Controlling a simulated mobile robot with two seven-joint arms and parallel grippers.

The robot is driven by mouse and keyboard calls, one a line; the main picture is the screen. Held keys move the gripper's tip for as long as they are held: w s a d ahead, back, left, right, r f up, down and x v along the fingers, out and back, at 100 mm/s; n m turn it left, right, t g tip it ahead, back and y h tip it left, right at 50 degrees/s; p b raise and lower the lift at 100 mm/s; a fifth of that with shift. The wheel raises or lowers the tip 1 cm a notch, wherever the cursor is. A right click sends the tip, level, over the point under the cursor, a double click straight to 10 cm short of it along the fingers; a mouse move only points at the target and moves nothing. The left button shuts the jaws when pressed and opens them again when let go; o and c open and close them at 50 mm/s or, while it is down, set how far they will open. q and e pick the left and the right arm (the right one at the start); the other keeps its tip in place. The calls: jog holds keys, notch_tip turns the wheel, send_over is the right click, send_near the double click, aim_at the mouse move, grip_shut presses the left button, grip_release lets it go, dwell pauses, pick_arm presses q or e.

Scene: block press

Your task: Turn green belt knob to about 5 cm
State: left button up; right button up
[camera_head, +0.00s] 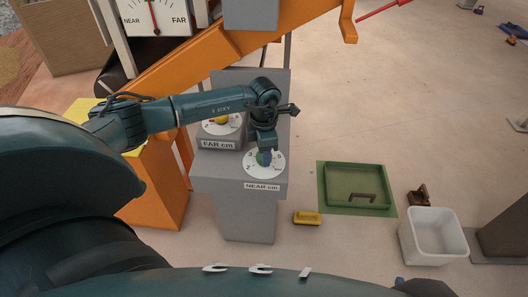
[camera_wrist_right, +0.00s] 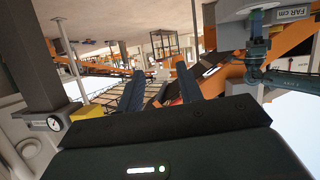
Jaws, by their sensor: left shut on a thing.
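The green knob (camera_head: 264,158) sits in the middle of a white round dial (camera_head: 250,168) on a grey pedestal, above a label reading NEAR cm. My left gripper (camera_head: 263,148) points down from above and is shut on the green knob, hiding part of it and of the dial.
A second dial with a yellow knob (camera_head: 221,120) and a FAR cm label stands just behind, partly under my left arm. A gauge marked NEAR and FAR (camera_head: 155,17) is at the back. A green tray (camera_head: 330,185), yellow block (camera_head: 307,217) and white bin (camera_head: 412,245) are right on the floor.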

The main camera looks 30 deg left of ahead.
pick_arm(q)
jog(key=shift+m, duration=1)
jog(key=shift+m+b, duration=0.4)
jog(key=shift+m, duration=0.5)
jog(key=m, duration=0.2)
jog(key=shift+m+b, duration=0.3)
jog(key=shift+m, duration=0.1)
jog(key=m+b, duration=0.1)
jog(key=m, duration=0.3)
jog(key=shift+m, duration=1)
pick_arm(e)
jog(key=shift+w+a+f+n+t+y, duration=0.2)
jog(key=shift+w+n+t+y, duration=0.3)
jog(key=shift+t, duration=0.5)
jog(key=shift+w+r, duration=0.1)
pick_arm(q)
jog(key=o, duration=1)
jog(key=shift+c, duration=0.2)
